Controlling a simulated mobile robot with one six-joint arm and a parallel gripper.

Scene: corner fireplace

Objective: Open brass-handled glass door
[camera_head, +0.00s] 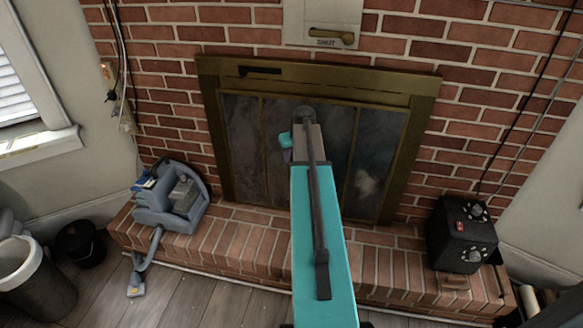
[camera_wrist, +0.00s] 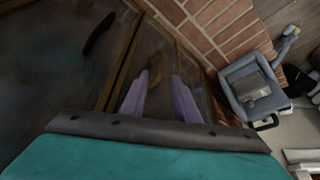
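The fireplace's glass doors (camera_head: 240,150) stand in a brass-coloured frame (camera_head: 427,115) and look closed. The dark glass panels also show in the wrist view (camera_wrist: 60,70). A small brass handle (camera_wrist: 155,68) on a door shows in the wrist view, beyond and between my fingertips. My gripper (camera_wrist: 160,78) is open, its two pale fingers apart and pointing at the door near this handle. I cannot tell whether they touch it.
A blue-grey vacuum-like device (camera_head: 172,200) stands on the brick hearth (camera_head: 235,235) at left. A black box with knobs (camera_head: 463,235) stands at right. A lever marked SHUT (camera_head: 332,36) is above. A dark elongated piece (camera_wrist: 98,33) shows in the wrist view.

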